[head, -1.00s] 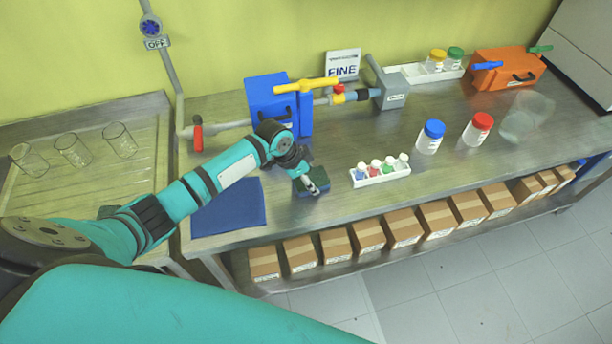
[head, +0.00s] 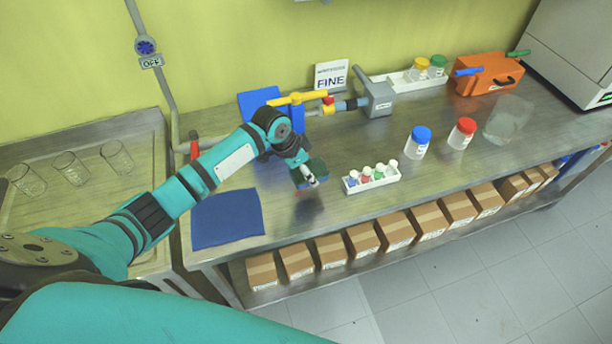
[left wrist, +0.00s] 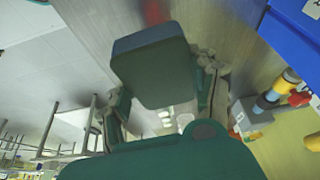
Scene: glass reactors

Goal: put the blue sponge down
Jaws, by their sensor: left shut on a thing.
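My left gripper (head: 308,179) is shut on a dark teal block, the sponge (head: 318,167), which looks more green-blue than plain blue. The sponge is held a little above the metal bench (head: 350,215), with a dark reflection on the bench below it. In the left wrist view the sponge (left wrist: 155,68) sits between the two fingers of the gripper (left wrist: 160,85), its broad face to the camera. My right gripper is not in view.
A white rack of small capped vials (head: 371,179) stands just right of the sponge. A blue mat (head: 228,218) lies to the left. Blue-lidded (head: 418,142) and red-lidded (head: 461,134) jars stand farther right. Bare bench lies in front, up to its edge.

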